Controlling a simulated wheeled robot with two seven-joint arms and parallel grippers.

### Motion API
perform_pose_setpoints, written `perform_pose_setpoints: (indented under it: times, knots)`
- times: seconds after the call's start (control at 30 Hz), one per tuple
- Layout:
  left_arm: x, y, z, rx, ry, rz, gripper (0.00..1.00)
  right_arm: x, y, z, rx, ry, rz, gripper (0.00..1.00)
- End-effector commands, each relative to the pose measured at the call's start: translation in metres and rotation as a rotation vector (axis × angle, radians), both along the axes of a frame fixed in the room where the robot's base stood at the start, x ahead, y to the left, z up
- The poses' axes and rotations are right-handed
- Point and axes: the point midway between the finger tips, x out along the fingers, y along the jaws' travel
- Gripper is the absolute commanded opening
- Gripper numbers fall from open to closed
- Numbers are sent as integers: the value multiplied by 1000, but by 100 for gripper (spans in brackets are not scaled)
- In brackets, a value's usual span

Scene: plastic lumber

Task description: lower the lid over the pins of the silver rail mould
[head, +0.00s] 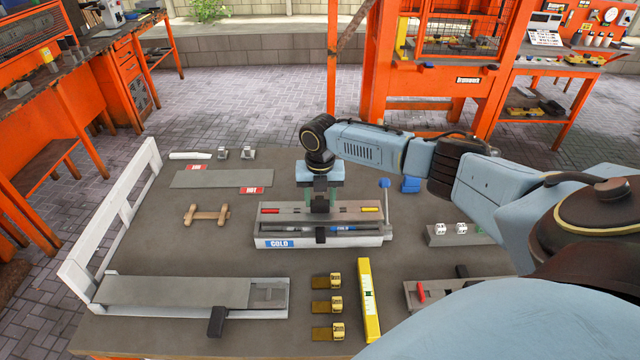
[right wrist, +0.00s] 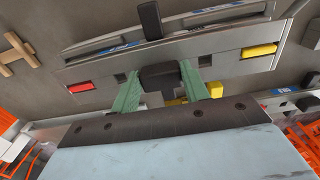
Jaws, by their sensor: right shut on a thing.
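My right gripper (head: 321,197) is over the middle of the table, pointing down. In the right wrist view its green fingers (right wrist: 160,82) are shut on the black handle (right wrist: 158,76) of a grey lid. The lid (head: 345,212) is a long flat plate, with a red block at its left and a yellow block at its right. It lies level over the silver rail mould (head: 345,241), which carries a blue COLD label at its front. The mould's pins are hidden, and I cannot tell whether lid and mould touch. My left gripper is not in view.
A blue-knobbed lever (head: 384,184) stands at the mould's right rear. A yellow level (head: 369,300) and several brass-coloured pieces (head: 328,305) lie in front. Another long mould (head: 130,309) is front left, a wooden piece (head: 207,213) behind it. A white rail frame (head: 78,270) edges the table's left.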

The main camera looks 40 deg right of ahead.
Motion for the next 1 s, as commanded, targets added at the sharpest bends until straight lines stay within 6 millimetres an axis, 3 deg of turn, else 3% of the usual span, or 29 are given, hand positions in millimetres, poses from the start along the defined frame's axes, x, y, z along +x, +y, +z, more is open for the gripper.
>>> perform_pose_setpoints:
  times: [0.97, 1.0]
  knots:
    - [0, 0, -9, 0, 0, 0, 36, 1, 0, -14, 0, -1, 0, 4]
    - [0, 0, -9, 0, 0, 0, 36, 1, 0, -14, 0, -1, 0, 46]
